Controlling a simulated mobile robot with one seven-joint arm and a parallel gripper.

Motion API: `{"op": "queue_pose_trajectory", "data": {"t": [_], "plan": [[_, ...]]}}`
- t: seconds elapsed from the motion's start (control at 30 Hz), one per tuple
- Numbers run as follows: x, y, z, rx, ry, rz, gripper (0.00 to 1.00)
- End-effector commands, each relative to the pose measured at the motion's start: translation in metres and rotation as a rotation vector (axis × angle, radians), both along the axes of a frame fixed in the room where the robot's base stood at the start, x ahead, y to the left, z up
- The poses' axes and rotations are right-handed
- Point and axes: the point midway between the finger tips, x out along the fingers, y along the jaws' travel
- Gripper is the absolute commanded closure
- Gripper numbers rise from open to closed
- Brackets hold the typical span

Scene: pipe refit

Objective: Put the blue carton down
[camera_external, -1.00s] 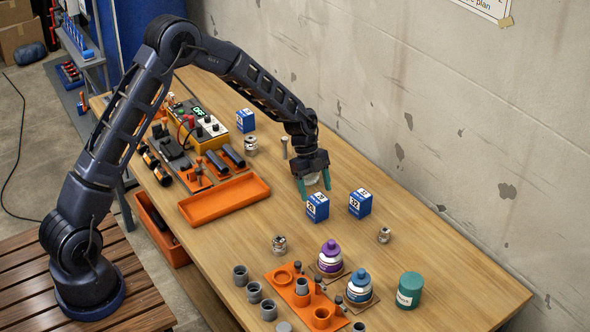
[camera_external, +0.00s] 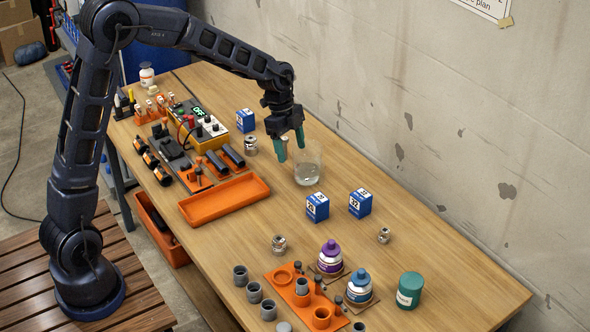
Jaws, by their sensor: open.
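My gripper (camera_external: 290,150) is open, with teal fingers pointing down, above the table behind the glass beaker. It holds nothing that I can see. Three blue-and-white cartons stand upright on the wooden table. One blue carton (camera_external: 317,208) is in the middle, in front of the beaker. A second blue carton (camera_external: 360,204), marked 32, stands just right of it with a small gap. A third blue carton (camera_external: 245,121) stands farther back, left of my gripper. My gripper is apart from all three.
A clear glass beaker (camera_external: 307,172) stands close to my gripper. A metal fitting (camera_external: 250,146) is left of it. An empty orange tray (camera_external: 224,200) lies at the left edge. Bottles and an orange rack (camera_external: 284,277) with grey fittings fill the front. The table's right side is mostly clear.

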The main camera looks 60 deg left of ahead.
Motion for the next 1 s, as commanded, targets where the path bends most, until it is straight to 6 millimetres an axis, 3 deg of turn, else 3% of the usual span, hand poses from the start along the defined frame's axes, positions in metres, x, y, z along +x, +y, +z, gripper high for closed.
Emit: {"op": "queue_pose_trajectory", "data": {"t": [0.03, 0.2, 0.5, 0.8, 1.0], "plan": [[-0.013, -0.002, 0.016, 0.013, -0.005, 0.034, 0.31], [-0.054, -0.006, 0.057, 0.049, -0.007, 0.167, 0.31], [-0.134, -0.010, 0.114, 0.085, -0.027, 0.413, 0.31], [-0.219, -0.010, 0.151, 0.085, -0.060, 0.668, 0.31], [-0.276, -0.008, 0.164, 0.063, -0.084, 0.839, 0.31]]}}
